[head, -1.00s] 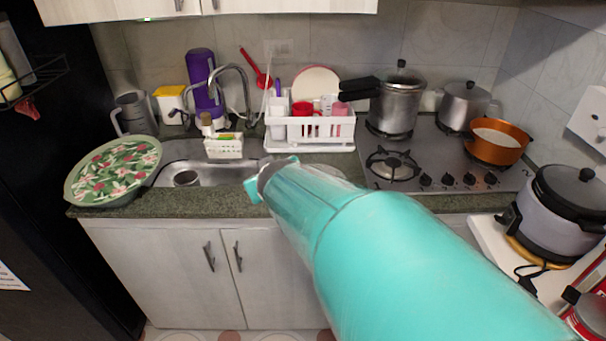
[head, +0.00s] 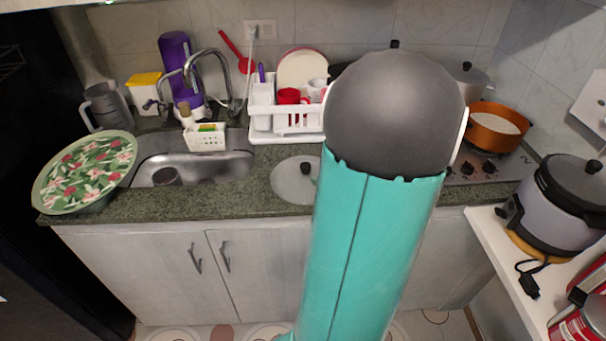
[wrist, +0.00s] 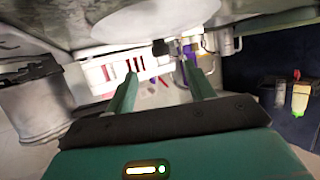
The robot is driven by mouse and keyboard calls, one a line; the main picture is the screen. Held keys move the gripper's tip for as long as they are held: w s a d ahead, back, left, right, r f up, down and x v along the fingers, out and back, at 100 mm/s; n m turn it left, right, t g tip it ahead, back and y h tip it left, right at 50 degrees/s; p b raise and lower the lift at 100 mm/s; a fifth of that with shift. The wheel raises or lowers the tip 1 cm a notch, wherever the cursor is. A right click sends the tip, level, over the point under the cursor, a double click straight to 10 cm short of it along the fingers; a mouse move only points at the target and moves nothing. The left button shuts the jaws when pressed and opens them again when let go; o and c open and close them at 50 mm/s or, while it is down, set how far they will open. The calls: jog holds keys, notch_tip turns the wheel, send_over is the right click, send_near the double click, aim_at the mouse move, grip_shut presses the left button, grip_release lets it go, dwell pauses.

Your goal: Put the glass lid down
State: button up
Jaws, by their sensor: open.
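The glass lid (head: 290,182) lies flat on the green stone counter (head: 240,203), between the sink and the stove, with its black knob facing up. My teal arm hides its right edge in the head view. My gripper (wrist: 160,72) shows only in the wrist view, where its two teal fingers are spread apart with nothing between them. The gripper itself is hidden in the head view. The wrist picture is upside down, and a dark knob-like shape shows beyond the fingers; I cannot tell how far it is from them.
The white dish rack (head: 262,128) with red cups stands behind the lid. The sink (head: 205,168) is to the left, with a floral tray (head: 88,170) beyond it. An orange pot (head: 492,128) sits on the stove at right. A rice cooker (head: 562,205) stands on the white side table.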

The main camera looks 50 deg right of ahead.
aim_at(304, 163)
jog(key=x, duration=1)
jog(key=shift+w+r, duration=0.1)
jog(key=shift+w, duration=0.1)
grip_shut()
jog(key=shift+r, duration=0.1)
jog(key=shift+r, duration=0.45)
notch_tip(304, 163, up, 2)
jog(key=shift+r, duration=0.25)
jog(key=s+a+r, duration=0.9)
jog(key=a, duration=0.1)
jog(key=shift+a+r, duration=0.25)
jog(key=shift+r, duration=0.05)
